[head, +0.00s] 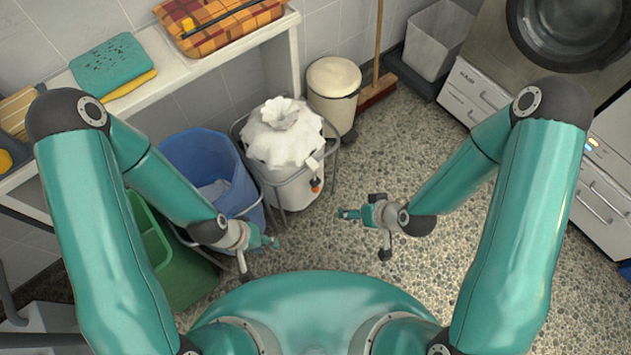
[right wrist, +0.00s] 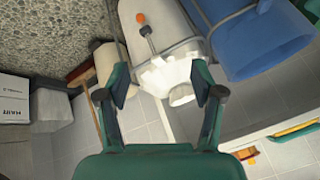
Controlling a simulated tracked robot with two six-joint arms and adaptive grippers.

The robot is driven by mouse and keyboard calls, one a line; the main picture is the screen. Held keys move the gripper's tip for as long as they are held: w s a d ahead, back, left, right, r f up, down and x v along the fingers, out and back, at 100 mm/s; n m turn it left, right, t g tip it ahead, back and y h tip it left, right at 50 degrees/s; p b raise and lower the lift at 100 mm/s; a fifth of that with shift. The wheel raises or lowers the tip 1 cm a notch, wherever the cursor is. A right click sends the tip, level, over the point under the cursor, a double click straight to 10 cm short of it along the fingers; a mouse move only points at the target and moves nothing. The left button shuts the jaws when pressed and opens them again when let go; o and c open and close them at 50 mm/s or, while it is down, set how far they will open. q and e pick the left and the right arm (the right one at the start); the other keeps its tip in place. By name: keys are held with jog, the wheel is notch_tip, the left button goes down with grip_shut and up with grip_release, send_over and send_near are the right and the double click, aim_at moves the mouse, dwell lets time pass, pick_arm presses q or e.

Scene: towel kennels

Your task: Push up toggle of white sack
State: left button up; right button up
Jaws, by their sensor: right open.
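The white sack (head: 290,185) stands in a grey wire frame, its top gathered into a ruffled neck (head: 283,113). A small toggle with an orange end (head: 316,185) hangs on its front right side. In the right wrist view the sack (right wrist: 163,25) appears upside down, with the orange toggle end (right wrist: 140,18) near the top edge. My right gripper (head: 363,234) is open and empty, to the right of the sack and apart from it. Its fingers (right wrist: 163,82) frame the neck from a distance. My left gripper (head: 261,259) has spread fingers and is empty, below the sack in the head view.
A blue bin (head: 205,160) stands left of the sack and a green bin (head: 170,255) nearer. A cream pedal bin (head: 333,82) and a broom (head: 377,85) are behind. A shelf (head: 170,75) runs along the wall. The pebbled floor (head: 410,130) to the right is clear.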

jog(key=w+f+n+t+y+b, duration=0.1)
jog(key=w+f+n+t+b, duration=0.1)
jog(key=w+f+t+b, duration=0.25)
jog(key=n+t+y+b, duration=0.2)
jog(key=n+y+b, duration=0.1)
jog(key=b, duration=2.4)
send_near(316, 181)
jog(key=b+x, duration=0.4)
jog(key=x, duration=0.6)
jog(key=shift+w+a+f, duration=0.15)
pick_arm(q)
notch_tip(316, 181, down, 38)
pick_arm(e)
grip_shut()
